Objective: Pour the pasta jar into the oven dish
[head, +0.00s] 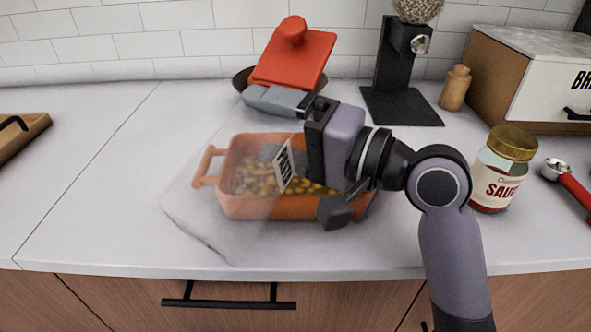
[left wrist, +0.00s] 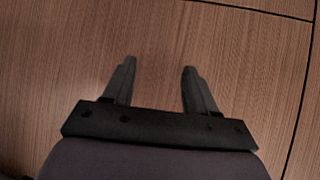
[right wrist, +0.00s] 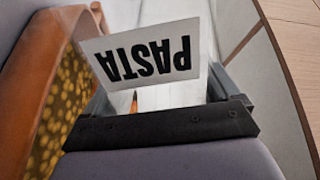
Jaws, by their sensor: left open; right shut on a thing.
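The orange oven dish (head: 232,205) stands on the white counter, with yellow-brown pasta (head: 255,180) in it; it also shows at the left of the right wrist view (right wrist: 28,75). My right gripper (head: 298,165) is over the dish, shut on the clear pasta jar (head: 215,220). The jar is tilted over the dish's left and front part. Its white PASTA label (head: 284,168) is turned sideways, and upside down in the right wrist view (right wrist: 145,52). The jar looks empty where it is visible. My left gripper (left wrist: 155,80) is open and empty, facing the wooden cabinet front.
A red lid (head: 290,60) rests on a bowl behind the dish. A dark dispenser stand (head: 400,103), a wooden shaker (head: 455,88), a sauce jar (head: 497,175), a red measuring spoon (head: 573,185) and a bread box (head: 515,80) stand right. The counter's left is mostly clear.

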